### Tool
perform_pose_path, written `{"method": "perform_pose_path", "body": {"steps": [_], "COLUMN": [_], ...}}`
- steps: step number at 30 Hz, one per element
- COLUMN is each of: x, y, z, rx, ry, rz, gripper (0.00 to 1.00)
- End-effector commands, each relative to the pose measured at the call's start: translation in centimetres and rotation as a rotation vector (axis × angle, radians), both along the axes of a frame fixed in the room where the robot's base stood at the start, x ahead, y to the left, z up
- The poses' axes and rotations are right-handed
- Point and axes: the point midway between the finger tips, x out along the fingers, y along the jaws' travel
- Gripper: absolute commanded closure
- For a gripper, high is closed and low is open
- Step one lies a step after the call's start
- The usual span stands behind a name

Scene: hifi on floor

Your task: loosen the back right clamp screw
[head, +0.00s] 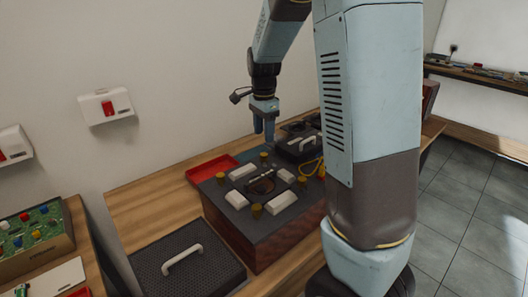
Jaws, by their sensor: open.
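A dark grey block with wooden sides (225,222) stands on the wooden bench. On its top, white clamp pieces surround a dark round part (262,185) in the middle. Several brass-yellow screw heads stand around them: one at the back (264,156), one at the left (220,177), one at the front (256,210) and one at the right (302,181). I cannot tell for sure which is the back right clamp screw. My gripper (264,136) points down, open and empty, above the block's back edge, apparently apart from the screws.
A red tray (212,167) lies behind the block at left. A black case with a white handle (300,147) and a yellow cable (309,167) are at right. A dark perforated panel with a handle (187,272) lies front left. My arm hides the bench's right part.

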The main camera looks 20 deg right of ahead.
Motion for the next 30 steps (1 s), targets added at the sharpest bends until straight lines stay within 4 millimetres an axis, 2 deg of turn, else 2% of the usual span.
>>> {"method": "perform_pose_path", "body": {"steps": [6,12,18,27,30], "x": [0.0,0.0,0.0,0.0,0.0], "y": [0.0,-0.1,-0.1,-0.1,-0.1], "z": [-4.0,-6.6,-7.8,-8.0,-8.0], "rx": [-0.001,-0.001,0.000,0.000,0.000], "ry": [0.004,0.002,0.000,-0.001,-0.001], "rz": [0.000,-0.001,-0.002,-0.001,-0.001], "gripper": [0.47,0.47,0.47,0.47,0.56]}}
